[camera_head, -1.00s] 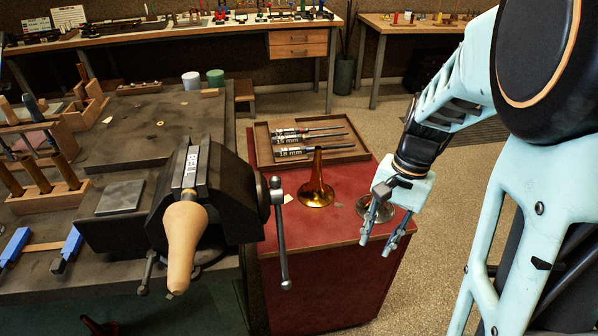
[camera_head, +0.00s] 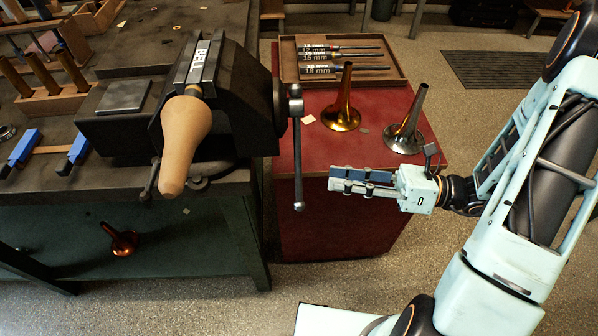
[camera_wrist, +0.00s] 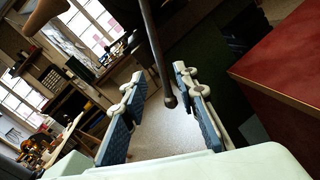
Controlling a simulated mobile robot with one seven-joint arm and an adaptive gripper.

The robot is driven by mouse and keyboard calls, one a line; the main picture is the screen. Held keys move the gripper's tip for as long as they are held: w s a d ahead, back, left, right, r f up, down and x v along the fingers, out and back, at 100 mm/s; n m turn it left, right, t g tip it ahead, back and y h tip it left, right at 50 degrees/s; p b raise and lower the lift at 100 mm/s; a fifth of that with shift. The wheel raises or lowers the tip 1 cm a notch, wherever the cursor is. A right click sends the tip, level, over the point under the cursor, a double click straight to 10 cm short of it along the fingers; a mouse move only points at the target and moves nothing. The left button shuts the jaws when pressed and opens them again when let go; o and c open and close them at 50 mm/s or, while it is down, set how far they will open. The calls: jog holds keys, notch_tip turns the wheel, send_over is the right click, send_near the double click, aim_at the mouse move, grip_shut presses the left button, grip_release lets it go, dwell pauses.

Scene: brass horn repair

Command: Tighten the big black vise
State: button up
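The big black vise (camera_head: 232,110) is mounted at the right end of the dark workbench and has a pale wooden mandrel (camera_head: 184,135) in its jaws. Its metal handle bar (camera_head: 298,165) hangs about vertical at its right side, with a knob at the lower end. My gripper (camera_head: 333,179) points left toward the bar, and a gap shows between fingertips and bar. In the wrist view my gripper (camera_wrist: 158,80) is open and empty; the bar (camera_wrist: 156,45) lines up between its two blue-padded fingers, its lower knob visible.
A red cabinet (camera_head: 345,215) stands behind my gripper, bearing a wooden tray (camera_head: 390,78) of labelled tools, a brass bell (camera_head: 341,115) and a silvery bell (camera_head: 405,135). Another brass bell (camera_head: 122,241) lies below the bench. Floor in front of the cabinet is clear.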

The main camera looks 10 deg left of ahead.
aim_at(299, 174)
jog(key=a, duration=0.9)
jog(key=shift+s, duration=0.1)
jog(key=shift+c, duration=0.4)
grip_shut()
